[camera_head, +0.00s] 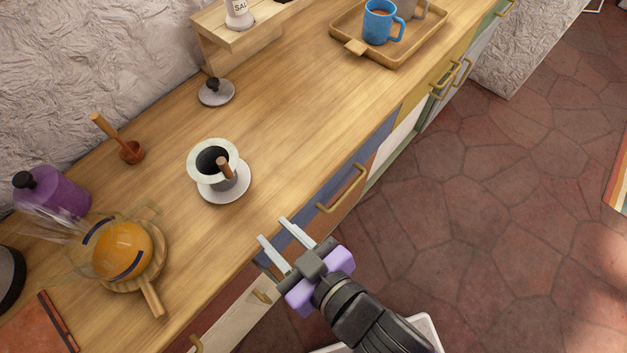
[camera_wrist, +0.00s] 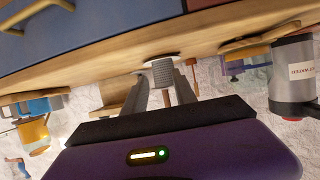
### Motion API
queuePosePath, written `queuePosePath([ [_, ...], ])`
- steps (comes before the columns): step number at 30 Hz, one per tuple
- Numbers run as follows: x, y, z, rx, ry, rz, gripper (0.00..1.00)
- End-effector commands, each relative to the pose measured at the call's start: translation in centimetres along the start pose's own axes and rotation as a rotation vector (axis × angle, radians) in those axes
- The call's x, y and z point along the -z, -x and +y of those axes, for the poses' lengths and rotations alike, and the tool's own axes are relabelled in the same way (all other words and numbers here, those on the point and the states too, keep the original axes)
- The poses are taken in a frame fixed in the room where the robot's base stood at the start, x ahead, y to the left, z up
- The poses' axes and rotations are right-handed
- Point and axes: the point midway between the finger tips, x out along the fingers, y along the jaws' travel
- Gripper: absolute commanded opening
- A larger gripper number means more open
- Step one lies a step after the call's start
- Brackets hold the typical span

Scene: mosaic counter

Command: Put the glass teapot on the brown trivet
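The glass teapot (camera_head: 121,250), holding amber liquid, stands at the left of the counter in the head view. A round pale wooden board (camera_head: 151,299) with a handle shows beneath it. A flat reddish-brown piece (camera_head: 38,328) lies at the lower left corner, cut off by the frame; I cannot tell whether it is the brown trivet. My gripper (camera_head: 273,231) is open and empty at the counter's front edge, to the right of the teapot and apart from it. Its spread fingers also show in the wrist view (camera_wrist: 163,88).
A white dripper (camera_head: 213,160) on a saucer stands between my gripper and the wall. A grey lid (camera_head: 216,92), a wooden-handled tool (camera_head: 118,138) and a purple canister (camera_head: 52,193) stand further back. A tray (camera_head: 420,52) with mugs is at the top right.

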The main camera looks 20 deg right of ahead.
Motion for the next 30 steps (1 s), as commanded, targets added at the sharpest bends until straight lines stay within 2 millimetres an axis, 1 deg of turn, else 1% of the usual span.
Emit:
queuePosePath([
  [1, -1.6, 1.6, 1.8, -0.029, -0.015, -0.007, 0.33],
  [3, -2.8, 3.8, 3.8, -0.062, -0.031, 0.003, 0.33],
  [5, -3.8, 5.8, 5.2, -0.093, -0.047, 0.013, 0.33],
  [6, -4.3, 7.2, 6.1, -0.116, -0.057, 0.020, 0.33],
  [8, -4.9, 9.5, 7.2, -0.154, -0.075, 0.031, 0.33],
  [9, -5.3, 11.0, 7.9, -0.182, -0.086, 0.039, 0.33],
  [11, -5.6, 13.4, 8.8, -0.226, -0.102, 0.053, 0.33],
  [12, -5.7, 14.9, 9.3, -0.255, -0.113, 0.061, 0.33],
  [15, -5.7, 18.2, 10.2, -0.325, -0.133, 0.081, 0.33],
  [18, -5.5, 20.7, 10.7, -0.381, -0.145, 0.098, 0.33],
  [21, -5.3, 22.1, 11.0, -0.415, -0.153, 0.108, 0.33],
  [23, -5.2, 22.6, 11.0, -0.425, -0.154, 0.112, 0.33],
  [30, -5.1, 22.7, 11.1, -0.429, -0.154, 0.115, 0.33],
])
